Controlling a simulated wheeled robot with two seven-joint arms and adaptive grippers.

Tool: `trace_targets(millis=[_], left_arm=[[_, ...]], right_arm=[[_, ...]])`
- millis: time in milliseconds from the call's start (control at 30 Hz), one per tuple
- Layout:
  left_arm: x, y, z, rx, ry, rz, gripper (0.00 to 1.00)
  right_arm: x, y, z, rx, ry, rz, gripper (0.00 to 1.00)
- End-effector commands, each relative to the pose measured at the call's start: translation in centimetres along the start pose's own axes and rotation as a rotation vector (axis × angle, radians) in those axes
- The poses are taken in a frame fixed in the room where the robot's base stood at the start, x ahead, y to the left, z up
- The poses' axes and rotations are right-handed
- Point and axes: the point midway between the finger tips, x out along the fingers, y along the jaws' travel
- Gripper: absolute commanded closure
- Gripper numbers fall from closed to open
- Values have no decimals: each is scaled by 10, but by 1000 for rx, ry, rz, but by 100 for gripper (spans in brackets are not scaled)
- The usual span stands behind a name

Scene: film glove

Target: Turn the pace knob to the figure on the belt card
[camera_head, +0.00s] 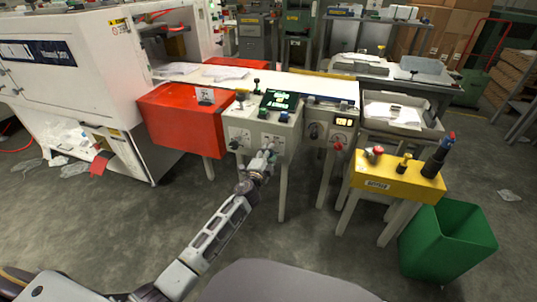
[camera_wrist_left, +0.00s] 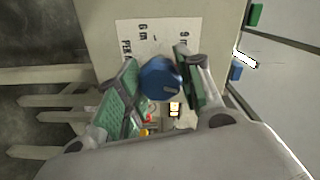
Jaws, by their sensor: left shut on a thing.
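A round dark blue knob (camera_wrist_left: 158,80) with a pale pointer line sits between the fingers of my left gripper (camera_head: 270,149). The gripper is shut on the knob at the front of a pale console (camera_head: 270,126). The head view hides the knob behind the fingers. In the wrist view a white scale plate (camera_wrist_left: 148,32) behind the knob shows part of its lettering, sideways, with a "6" and a "9"; the rest is covered. A small white card (camera_head: 205,95) stands on the red cover left of the console; its figure is too small to read.
The red cover (camera_head: 178,122) lies left of the console. Right of it are a panel with a lit display (camera_head: 343,122), a yellow button box (camera_head: 385,184) and a green bin (camera_head: 450,240). Small levers and buttons stand on the console top. The floor in front is mostly clear.

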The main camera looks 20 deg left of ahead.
Motion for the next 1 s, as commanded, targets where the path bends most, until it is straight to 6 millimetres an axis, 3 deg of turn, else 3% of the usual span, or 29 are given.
trace_targets(millis=[367,400,533,1000], left_arm=[[0,1,-1,4,1,2,88],[0,1,-1,4,2,2,59],[0,1,-1,4,1,2,42],[-2,1,0,3,0,1,42]], right_arm=[[0,0,1,0,-2,0,60],[1,0,1,0,-3,0,60],[1,0,2,0,-6,0,60],[1,0,4,-2,-9,0,60]])
